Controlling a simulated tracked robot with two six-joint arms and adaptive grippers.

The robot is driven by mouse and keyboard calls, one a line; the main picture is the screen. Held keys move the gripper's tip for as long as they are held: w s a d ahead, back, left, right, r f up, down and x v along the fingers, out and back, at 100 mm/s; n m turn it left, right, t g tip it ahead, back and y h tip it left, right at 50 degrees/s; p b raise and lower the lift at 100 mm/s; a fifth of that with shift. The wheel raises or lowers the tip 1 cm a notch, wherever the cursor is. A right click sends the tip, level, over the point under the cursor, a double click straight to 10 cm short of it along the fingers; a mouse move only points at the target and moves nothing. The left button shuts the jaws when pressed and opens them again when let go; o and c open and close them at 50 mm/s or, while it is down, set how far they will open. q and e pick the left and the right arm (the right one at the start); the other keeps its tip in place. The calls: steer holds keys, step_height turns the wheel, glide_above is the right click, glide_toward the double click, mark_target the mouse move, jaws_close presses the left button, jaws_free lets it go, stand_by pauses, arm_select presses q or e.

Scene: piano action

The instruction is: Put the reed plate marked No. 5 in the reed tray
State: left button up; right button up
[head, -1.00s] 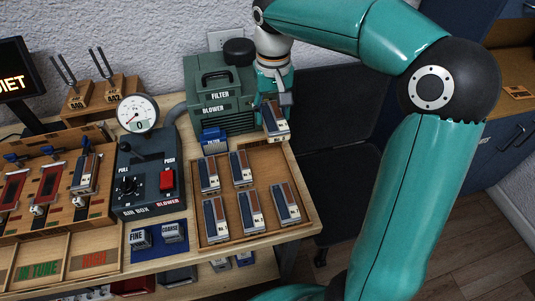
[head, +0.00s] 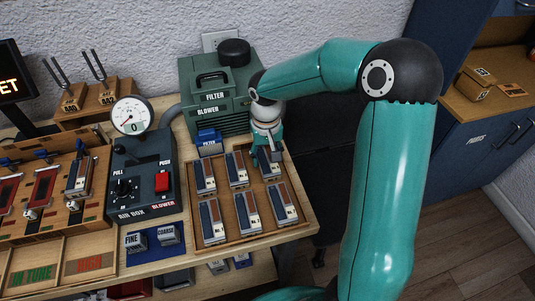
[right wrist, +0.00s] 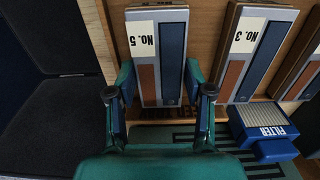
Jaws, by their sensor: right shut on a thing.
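The reed plate marked No. 5 (right wrist: 157,55) is between the fingers of my right gripper (right wrist: 160,77) in the right wrist view; its white label reads upside down. In the head view my right gripper (head: 268,156) points down over the back right of the wooden reed tray (head: 259,240) and is shut on the plate (head: 272,170). The plate lies beside the No. 3 plate (right wrist: 246,50), with a gap between them. The gripper partly hides the plate in the head view, so its contact with the tray floor is unclear. My left gripper is not in view.
Several other reed plates (head: 236,169) lie in the tray in two rows. A blue filter block (head: 210,143) and the green blower (head: 216,95) stand behind it. The air box (head: 145,175) is to the left. The bench ends right of the tray.

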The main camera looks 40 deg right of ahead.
mark_target(266, 158)
steer(key=o, duration=1.2)
steer(key=shift+o, duration=0.2)
step_height(266, 158, up, 12)
stand_by(0.3)
